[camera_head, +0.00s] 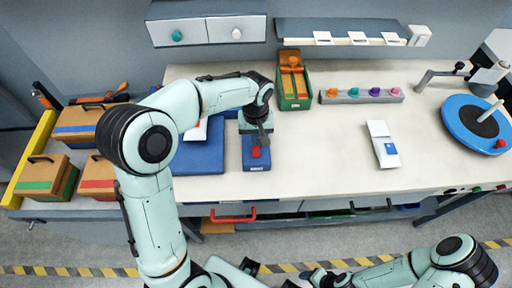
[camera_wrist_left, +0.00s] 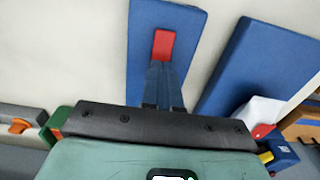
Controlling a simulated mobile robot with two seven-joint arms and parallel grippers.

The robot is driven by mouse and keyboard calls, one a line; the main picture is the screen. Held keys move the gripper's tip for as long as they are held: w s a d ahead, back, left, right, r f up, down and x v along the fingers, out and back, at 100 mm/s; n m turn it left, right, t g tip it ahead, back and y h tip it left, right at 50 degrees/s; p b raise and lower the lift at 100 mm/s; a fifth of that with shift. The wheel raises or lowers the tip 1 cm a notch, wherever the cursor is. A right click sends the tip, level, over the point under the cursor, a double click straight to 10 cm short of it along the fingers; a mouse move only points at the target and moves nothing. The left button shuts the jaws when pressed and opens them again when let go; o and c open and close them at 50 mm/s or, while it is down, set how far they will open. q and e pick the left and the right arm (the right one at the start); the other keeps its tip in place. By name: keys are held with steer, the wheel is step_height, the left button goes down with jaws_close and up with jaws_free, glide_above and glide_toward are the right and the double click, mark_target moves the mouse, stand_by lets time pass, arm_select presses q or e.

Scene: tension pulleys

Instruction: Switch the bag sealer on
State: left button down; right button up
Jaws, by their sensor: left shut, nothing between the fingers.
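A narrow blue plate with a red switch (camera_head: 255,152) on it lies on the bench, just right of a wider blue unit (camera_head: 200,157). In the left wrist view the red switch (camera_wrist_left: 163,43) stands out on the blue plate (camera_wrist_left: 146,18). My left gripper (camera_head: 263,141) is shut and empty, pointing down at the switch. In the wrist view its fingertips (camera_wrist_left: 161,68) are at the near end of the switch; whether they touch it I cannot tell. My arm hides part of the wider blue unit. My right arm shows at the lower right; its finger state is unclear.
A green bin (camera_head: 294,90) and a rail with several coloured knobs (camera_head: 361,96) stand behind. A white packet (camera_head: 382,143) lies to the right, with a blue turntable (camera_head: 476,123) beyond. Lidded boxes (camera_head: 42,174) fill the left side. The bench between is clear.

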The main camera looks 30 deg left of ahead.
arm_select(q)
steer(key=shift+f+b, duration=0.45)
steer(key=shift+f, duration=0.4)
arm_select(e)
steer(key=shift+s+f, duration=0.4)
steer(key=shift+f, duration=0.15)
arm_select(q)
steer(key=shift+r, duration=0.1)
arm_select(e)
steer(key=shift+r, duration=0.1)
arm_select(q)
steer(key=shift+r+p, duration=0.8)
steer(key=shift+r, duration=0.5)
steer(key=shift+r+p, duration=1.05)
steer(key=shift+r, duration=1.15)
steer(key=shift+f, duration=0.1)
arm_select(e)
steer(key=w+r, duration=0.3)
steer(key=r, duration=0.1)
steer(key=shift+w+r, duration=0.25)
steer(key=shift+w, duration=0.1)
steer(key=shift+s, duration=0.15)
